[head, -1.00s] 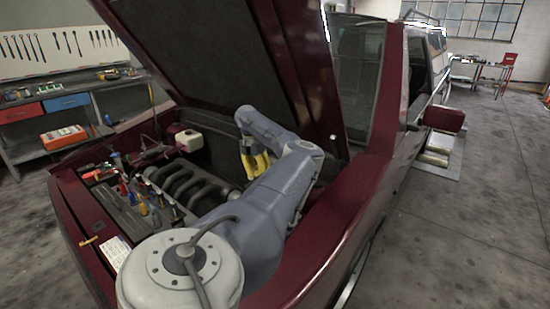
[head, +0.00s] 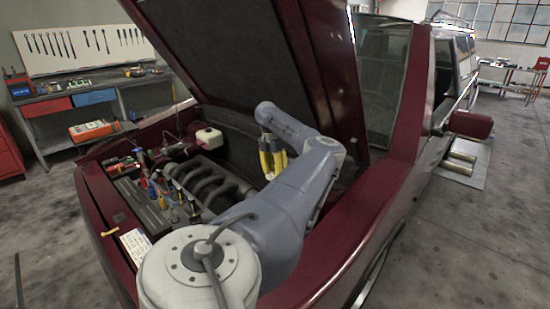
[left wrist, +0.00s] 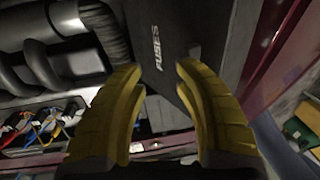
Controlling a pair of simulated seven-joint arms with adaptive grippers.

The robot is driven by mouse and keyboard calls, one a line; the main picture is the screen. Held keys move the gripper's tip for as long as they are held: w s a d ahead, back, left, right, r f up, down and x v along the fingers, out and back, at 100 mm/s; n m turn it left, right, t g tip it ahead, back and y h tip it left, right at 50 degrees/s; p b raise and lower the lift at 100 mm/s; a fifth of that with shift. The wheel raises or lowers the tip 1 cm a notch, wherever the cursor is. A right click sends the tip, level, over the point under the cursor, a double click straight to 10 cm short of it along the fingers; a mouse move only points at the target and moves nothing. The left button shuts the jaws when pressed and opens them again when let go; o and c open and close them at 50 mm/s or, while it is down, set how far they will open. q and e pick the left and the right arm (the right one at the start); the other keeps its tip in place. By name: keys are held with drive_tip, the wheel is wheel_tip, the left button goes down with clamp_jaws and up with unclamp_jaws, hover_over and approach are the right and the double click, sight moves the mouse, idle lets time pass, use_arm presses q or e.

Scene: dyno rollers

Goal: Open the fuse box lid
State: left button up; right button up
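The fuse box (left wrist: 180,25) shows in the left wrist view as a dark block with white "FUSES" lettering on its top face. Its lid looks flat and closed, though I see no clear seam. My left gripper (left wrist: 158,72) has its two yellow fingers spread apart, with the lettered face visible beyond and between the tips. I cannot tell whether a fingertip touches it. In the head view the left gripper (head: 272,160) points down into the engine bay, and I cannot make out the fuse box there. My right gripper is not in view.
The maroon car's raised hood (head: 265,60) stands close above my arm. The ribbed engine (head: 210,183), a white reservoir (head: 209,138) and a tray of screwdrivers (head: 165,200) lie left of the gripper. The fender (head: 350,235) borders the bay on the right. A workbench (head: 85,98) stands behind.

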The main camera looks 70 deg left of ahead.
use_arm(q)
wheel_tip(320, 180, up, 11)
drive_tip(key=a, duration=0.1)
drive_tip(key=shift+s, duration=0.25)
drive_tip(key=shift+f, duration=0.1)
drive_tip(key=shift+c, duration=0.4)
